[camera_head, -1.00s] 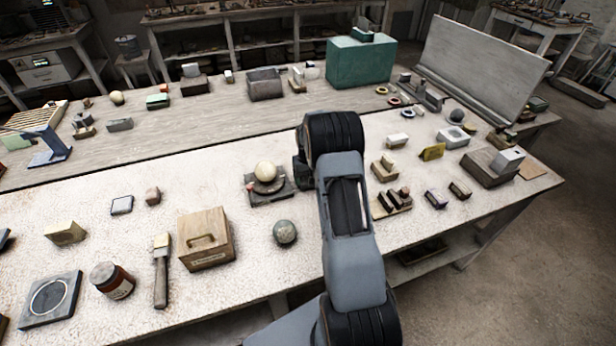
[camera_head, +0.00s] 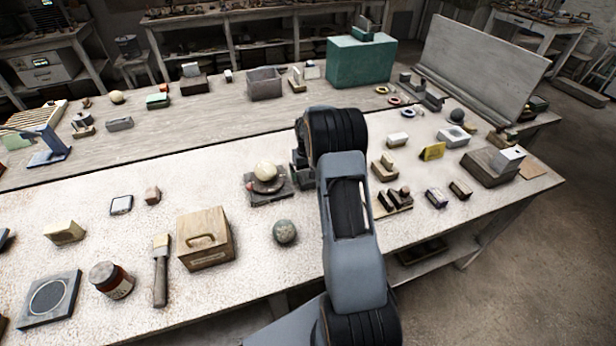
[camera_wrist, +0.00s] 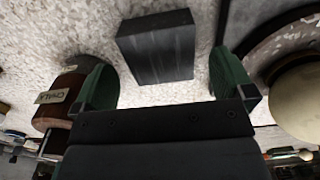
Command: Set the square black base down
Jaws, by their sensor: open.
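The square black base (camera_wrist: 157,50) shows in the wrist view as a dark block with a flat face. It appears to rest on the speckled white tabletop, just ahead of my gripper. My gripper (camera_wrist: 165,82) is open, with one green finger to the left of the base and one to the right. Gaps show on both sides, and nothing is gripped. In the head view my arm covers most of the gripper area, and I cannot make out the base there.
A pale sphere (camera_head: 266,171) on a round disc and dark plate (camera_head: 284,191) stands close to my gripper. It also looms at the right of the wrist view (camera_wrist: 300,100). A grey-green sphere (camera_head: 285,232) and wooden box (camera_head: 206,252) are nearer the front. Small blocks (camera_head: 436,198) lie right of my arm.

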